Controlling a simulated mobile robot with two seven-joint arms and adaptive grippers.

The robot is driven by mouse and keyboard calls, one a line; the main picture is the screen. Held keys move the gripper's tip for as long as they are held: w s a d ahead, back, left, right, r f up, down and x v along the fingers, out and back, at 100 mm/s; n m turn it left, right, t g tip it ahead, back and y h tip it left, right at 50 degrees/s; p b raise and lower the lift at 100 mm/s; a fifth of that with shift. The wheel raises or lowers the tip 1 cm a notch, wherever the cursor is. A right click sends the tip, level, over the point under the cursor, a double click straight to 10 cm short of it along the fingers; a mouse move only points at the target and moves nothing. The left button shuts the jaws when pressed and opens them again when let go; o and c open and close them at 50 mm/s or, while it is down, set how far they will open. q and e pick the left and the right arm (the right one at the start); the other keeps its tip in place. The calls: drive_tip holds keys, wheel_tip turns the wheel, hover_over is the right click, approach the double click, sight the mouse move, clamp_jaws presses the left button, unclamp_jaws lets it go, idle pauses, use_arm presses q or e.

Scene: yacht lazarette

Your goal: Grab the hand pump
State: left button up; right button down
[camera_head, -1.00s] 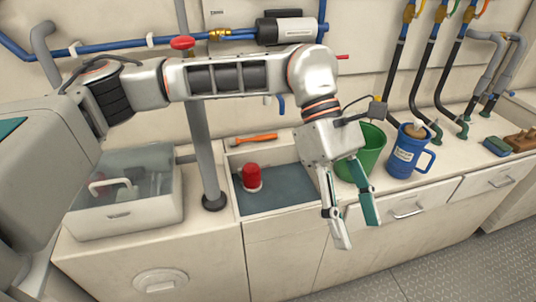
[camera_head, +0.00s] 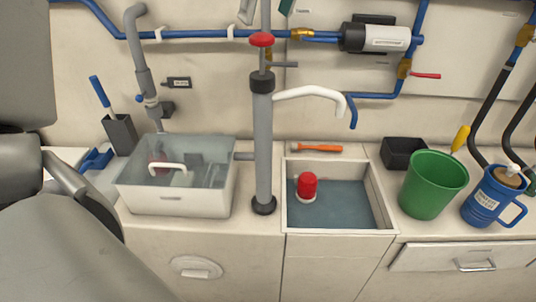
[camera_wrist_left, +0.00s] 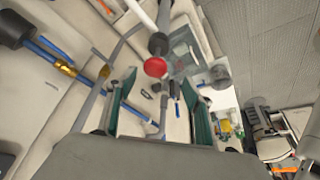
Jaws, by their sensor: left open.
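The hand pump (camera_head: 263,150) appears to be the upright grey cylinder with a black collar, a red knob (camera_head: 262,40) on top and a white curved spout over the sink. Its foot stands on the counter left of the sink. In the left wrist view the red knob (camera_wrist_left: 155,67) shows beyond the fingertips, roughly between them. My left gripper (camera_head: 267,8) shows only its fingertips at the top edge of the head view, above the knob. It is open and empty, its two teal-padded fingers (camera_wrist_left: 158,90) apart. My right gripper is not in view.
A clear-lidded box (camera_head: 175,205) stands left of the pump. Right are a sink (camera_head: 389,222) holding a red-topped object (camera_head: 307,186), an orange-handled tool (camera_head: 316,148), a black bin (camera_head: 403,153), a green bucket (camera_head: 433,185) and a blue jug (camera_head: 487,203). Blue pipes run along the wall.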

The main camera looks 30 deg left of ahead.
sight(267, 35)
use_arm(q)
drive_tip(key=b+x, duration=0.1)
drive_tip(key=x, duration=0.1)
drive_tip(key=b+x, duration=0.1)
drive_tip(key=x, duration=0.1)
drive_tip(key=w+b+x, duration=0.1)
drive_tip(key=x, duration=0.1)
drive_tip(key=shift+d+f, duration=0.2)
drive_tip(key=shift+f, duration=0.3)
drive_tip(key=shift+w+a+f+b, duration=0.1)
drive_tip(key=shift+a+f+b, duration=0.2)
drive_tip(key=shift+f+b, duration=0.1)
drive_tip(key=shift+r, duration=0.2)
clamp_jaws()
